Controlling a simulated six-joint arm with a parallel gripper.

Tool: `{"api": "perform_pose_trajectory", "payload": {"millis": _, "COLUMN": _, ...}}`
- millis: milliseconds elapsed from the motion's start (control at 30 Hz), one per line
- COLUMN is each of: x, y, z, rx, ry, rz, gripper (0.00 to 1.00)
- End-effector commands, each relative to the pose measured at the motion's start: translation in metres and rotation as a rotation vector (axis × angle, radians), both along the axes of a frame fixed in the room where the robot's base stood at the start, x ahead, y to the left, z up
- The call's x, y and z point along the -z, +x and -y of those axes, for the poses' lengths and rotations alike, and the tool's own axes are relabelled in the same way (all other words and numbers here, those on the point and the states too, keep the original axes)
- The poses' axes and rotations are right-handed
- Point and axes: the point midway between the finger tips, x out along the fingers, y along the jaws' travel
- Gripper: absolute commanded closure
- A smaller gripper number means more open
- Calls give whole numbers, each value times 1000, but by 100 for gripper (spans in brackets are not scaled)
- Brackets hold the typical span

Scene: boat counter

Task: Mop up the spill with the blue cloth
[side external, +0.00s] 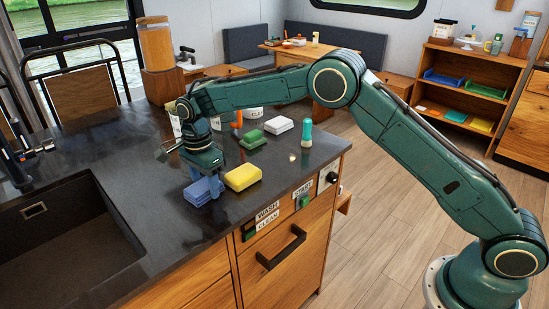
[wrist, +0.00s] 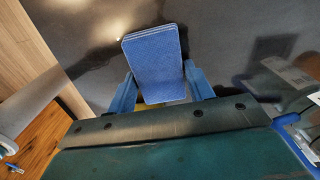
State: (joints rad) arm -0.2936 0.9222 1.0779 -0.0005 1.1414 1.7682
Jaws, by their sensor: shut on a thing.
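The blue cloth (side external: 201,193) is a folded, layered pad at the counter's front part, left of a yellow sponge (side external: 243,177). In the wrist view the cloth (wrist: 154,62) stands out between my two blue fingers. My gripper (side external: 203,180) is shut on the cloth and points down at the counter. It also shows in the wrist view (wrist: 158,76), with one finger at each side of the cloth. I cannot tell whether the cloth touches the counter. I cannot clearly make out the spill; bright patches on the dark top may be reflections.
The dark counter (side external: 110,165) has a sink (side external: 65,235) at left. A green block (side external: 252,139), a white block (side external: 279,125) and a teal bottle (side external: 306,135) stand behind and right of the yellow sponge. White containers are partly hidden behind my arm. The counter between sink and cloth is clear.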

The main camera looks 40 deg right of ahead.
Motion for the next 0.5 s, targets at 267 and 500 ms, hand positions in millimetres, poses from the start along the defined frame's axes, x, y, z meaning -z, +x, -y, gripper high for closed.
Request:
{"api": "perform_pose_trajectory", "payload": {"millis": 267, "x": 1, "y": -10, "z": -6, "rx": -2, "ry": 0, "rz": -1, "gripper": 66}}
{"api": "perform_pose_trajectory", "payload": {"millis": 500, "x": 1, "y": -10, "z": -23, "rx": -2, "ry": 0, "rz": -2, "gripper": 66}}
